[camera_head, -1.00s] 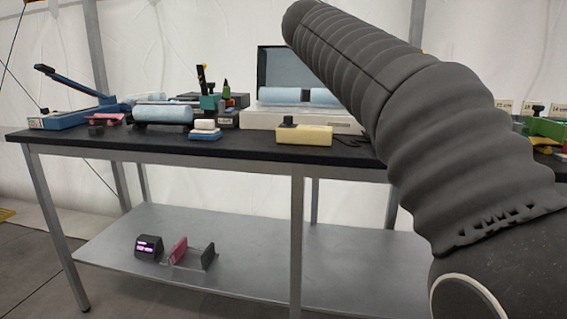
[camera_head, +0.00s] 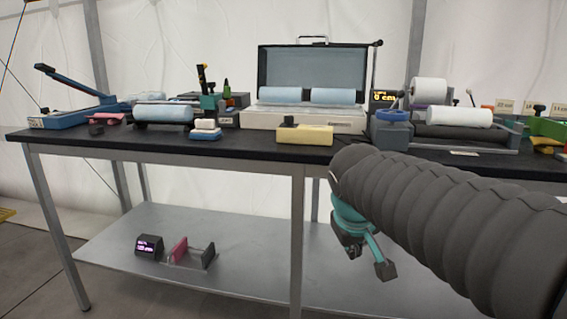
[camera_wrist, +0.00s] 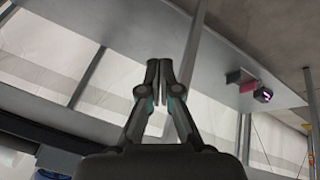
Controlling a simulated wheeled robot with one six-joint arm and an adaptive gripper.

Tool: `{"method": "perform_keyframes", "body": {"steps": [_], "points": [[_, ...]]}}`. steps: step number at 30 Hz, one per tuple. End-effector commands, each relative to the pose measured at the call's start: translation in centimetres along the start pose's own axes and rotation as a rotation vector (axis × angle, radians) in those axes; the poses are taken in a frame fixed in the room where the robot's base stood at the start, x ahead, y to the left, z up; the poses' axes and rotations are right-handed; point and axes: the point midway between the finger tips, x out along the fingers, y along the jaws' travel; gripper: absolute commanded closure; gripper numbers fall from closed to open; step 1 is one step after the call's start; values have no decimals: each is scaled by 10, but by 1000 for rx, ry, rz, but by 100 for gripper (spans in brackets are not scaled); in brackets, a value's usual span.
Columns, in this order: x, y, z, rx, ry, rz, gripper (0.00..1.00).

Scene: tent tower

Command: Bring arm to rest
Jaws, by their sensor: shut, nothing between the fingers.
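My arm, in a dark ribbed sleeve, reaches in from the right of the head view. My gripper (camera_head: 368,262), with teal parts, hangs at its end in front of the table, below the level of the tabletop. In the wrist view my gripper (camera_wrist: 159,85) has its two fingers together at the tips with nothing between them. It is apart from the table and the things on it.
A black-topped table (camera_head: 230,150) stands ahead with a lower grey shelf (camera_head: 110,240). An open case (camera_head: 310,120) with blue rolls, a yellow box (camera_head: 304,136) and a roller machine (camera_head: 450,130) stand on top. A small dark display box (camera_head: 149,247) lies on the shelf.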

Motion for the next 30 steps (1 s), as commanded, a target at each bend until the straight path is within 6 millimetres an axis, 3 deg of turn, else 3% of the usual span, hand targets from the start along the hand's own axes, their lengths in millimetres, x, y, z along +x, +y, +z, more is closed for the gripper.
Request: {"method": "perform_keyframes", "body": {"steps": [1, 6, 12, 15, 20, 30], "points": [[3, -8, 28, 43, -7, -38, 100], [14, -39, 106, 184, -23, -148, 100], [18, -57, 173, 301, -22, -195, 100], [13, -53, 184, 325, 3, -180, 100], [3, -44, 186, 350, 42, -161, 100], [3, -42, 186, 355, 41, -157, 100]]}}
